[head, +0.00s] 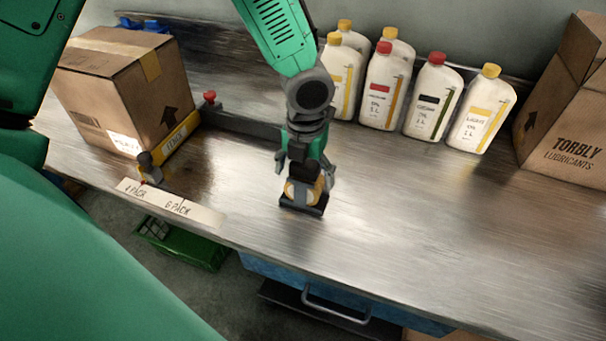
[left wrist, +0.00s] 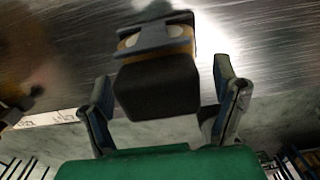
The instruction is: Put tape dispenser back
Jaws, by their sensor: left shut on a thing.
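The tape dispenser (head: 303,195), dark with a yellow-brown tape roll, is at the middle of the metal bench, close to its surface; I cannot tell whether it touches. My left gripper (head: 306,168) comes down from above and is shut on it. In the left wrist view the dispenser (left wrist: 157,85) shows its dark body between the two fingers of the gripper (left wrist: 165,110). The fingers hide part of it in the head view. My right gripper is not in view.
A cardboard box (head: 125,90) stands left in a packing fixture (head: 240,125), beside a label strip (head: 170,202). Several oil bottles (head: 384,90) stand at the back right, next to a Torbly box (head: 565,115). The front right of the bench (head: 420,230) is clear.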

